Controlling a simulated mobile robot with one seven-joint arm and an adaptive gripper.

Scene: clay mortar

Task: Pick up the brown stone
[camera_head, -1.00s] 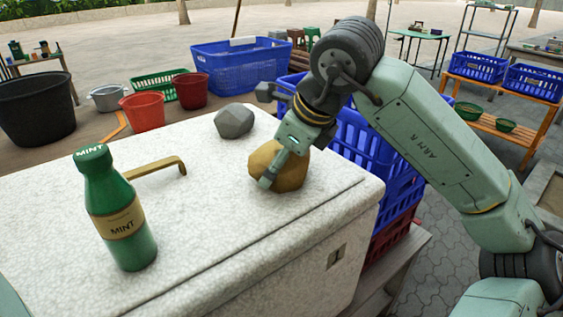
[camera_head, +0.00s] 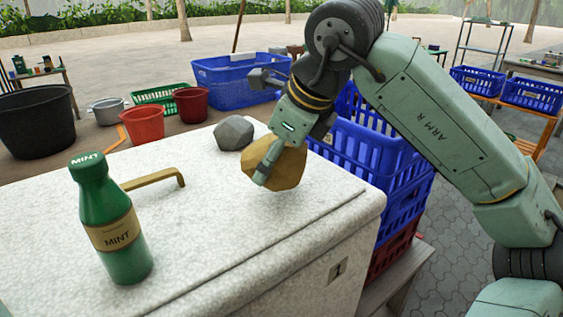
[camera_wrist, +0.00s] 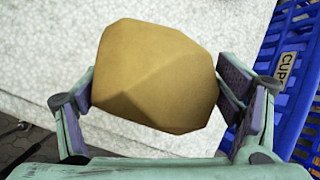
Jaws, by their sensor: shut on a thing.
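The brown stone (camera_head: 285,168) is a faceted, yellowish-brown lump near the right end of the white speckled chest top (camera_head: 215,235). My gripper (camera_head: 268,163) is shut on it, with one finger across its near left side. In the head view the stone appears lifted a little above the top, with a faint shade below it. In the wrist view the stone (camera_wrist: 155,75) fills the space between both fingers of my gripper (camera_wrist: 160,90). The far finger is hidden in the head view.
A grey stone (camera_head: 233,133) lies on the top behind and left of the brown one. A green mint bottle (camera_head: 110,225) stands upright at the left, near a brass handle (camera_head: 155,179). Blue crates (camera_head: 375,150) are stacked beyond the right edge.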

